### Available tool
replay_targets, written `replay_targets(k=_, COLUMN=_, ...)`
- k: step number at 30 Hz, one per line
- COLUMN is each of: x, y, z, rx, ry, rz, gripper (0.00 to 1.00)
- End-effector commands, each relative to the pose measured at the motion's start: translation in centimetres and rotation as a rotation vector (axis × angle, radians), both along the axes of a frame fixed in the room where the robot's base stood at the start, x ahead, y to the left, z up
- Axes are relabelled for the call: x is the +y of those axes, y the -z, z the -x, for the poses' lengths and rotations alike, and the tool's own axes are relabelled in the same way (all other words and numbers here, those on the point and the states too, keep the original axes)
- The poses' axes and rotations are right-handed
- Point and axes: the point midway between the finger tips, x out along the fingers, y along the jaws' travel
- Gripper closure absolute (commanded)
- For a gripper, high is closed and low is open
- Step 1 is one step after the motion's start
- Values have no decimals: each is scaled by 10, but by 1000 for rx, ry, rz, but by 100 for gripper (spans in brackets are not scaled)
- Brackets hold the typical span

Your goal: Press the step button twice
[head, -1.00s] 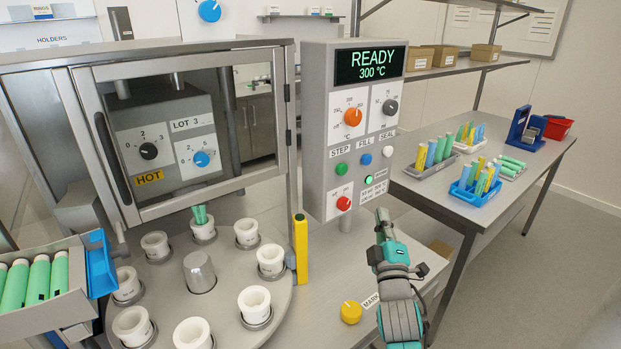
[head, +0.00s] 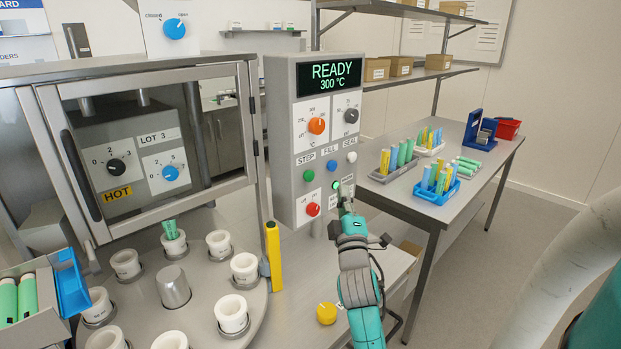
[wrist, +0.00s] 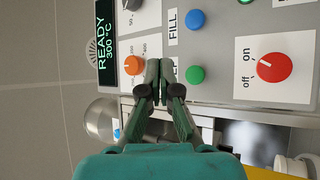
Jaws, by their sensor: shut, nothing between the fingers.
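The control panel (head: 281,150) stands upright with a READY 300 °C display (head: 330,73). The green step button (head: 309,176) sits under the STEP label (head: 306,160), left of the blue fill button (head: 331,166) and white seal button (head: 352,157). My gripper (head: 344,200) is in front of the panel's lower right, below and right of the step button. In the wrist view my gripper (wrist: 160,64) is shut and empty, its tips just left of the step button (wrist: 195,75) and partly covering its label. I cannot tell whether the tips touch the panel.
A red knob (head: 313,209) and a lit green light (head: 336,185) sit low on the panel, near my gripper. A yellow post (head: 273,256) and the carousel with white cups (head: 232,314) stand left. A yellow knob (head: 327,313) is on the bench below.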

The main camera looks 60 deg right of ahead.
Motion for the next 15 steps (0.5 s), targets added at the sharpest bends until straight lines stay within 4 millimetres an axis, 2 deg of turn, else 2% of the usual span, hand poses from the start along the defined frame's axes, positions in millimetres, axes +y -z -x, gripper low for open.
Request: replay_targets(k=15, x=-14, y=0, z=-60, rx=-1, ry=-2, rz=-1, gripper=100)
